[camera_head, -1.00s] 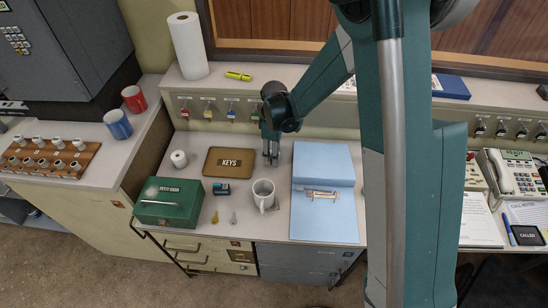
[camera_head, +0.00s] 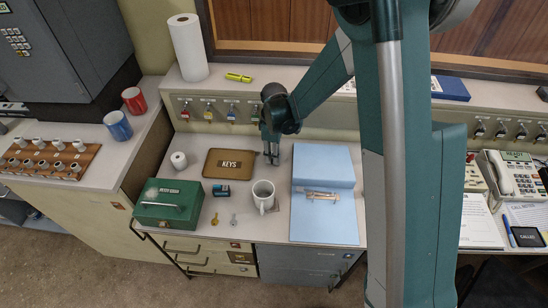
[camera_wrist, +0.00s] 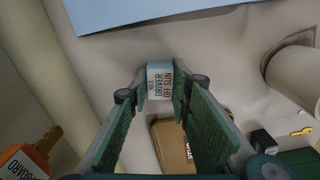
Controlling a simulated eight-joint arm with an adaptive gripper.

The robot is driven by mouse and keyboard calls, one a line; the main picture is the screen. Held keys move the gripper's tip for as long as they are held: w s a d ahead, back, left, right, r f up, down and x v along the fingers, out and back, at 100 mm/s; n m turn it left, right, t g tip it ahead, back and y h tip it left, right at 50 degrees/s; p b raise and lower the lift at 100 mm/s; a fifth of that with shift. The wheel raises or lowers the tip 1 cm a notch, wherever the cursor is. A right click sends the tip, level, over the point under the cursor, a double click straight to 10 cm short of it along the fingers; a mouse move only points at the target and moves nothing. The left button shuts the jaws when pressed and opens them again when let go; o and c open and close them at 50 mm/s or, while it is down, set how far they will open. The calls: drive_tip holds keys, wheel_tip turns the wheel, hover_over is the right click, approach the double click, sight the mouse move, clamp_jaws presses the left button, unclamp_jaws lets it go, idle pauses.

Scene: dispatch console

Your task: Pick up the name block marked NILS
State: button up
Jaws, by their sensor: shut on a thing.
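The name block marked NILS (camera_wrist: 159,78) is a small pale block with dark and red lettering, including DRIVER and OFF SUN. It sits between the fingertips of my gripper (camera_wrist: 160,88) in the wrist view, with a finger against each side. My gripper (camera_head: 271,155) points down in the head view, between the brown KEYS tray (camera_head: 229,163) and the blue folder (camera_head: 322,215). The block is too small to make out in the head view. I cannot tell whether it touches the counter.
A white mug (camera_head: 263,192) stands in front of my gripper. A green cash box (camera_head: 168,204), a small dark blue box (camera_head: 221,190) and two loose keys lie front left. Tagged keys (camera_head: 231,113) hang on the panel behind.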

drive_tip(key=shift+r, duration=0.1)
wheel_tip(320, 180, up, 10)
drive_tip(key=p, duration=0.2)
idle(0.5)
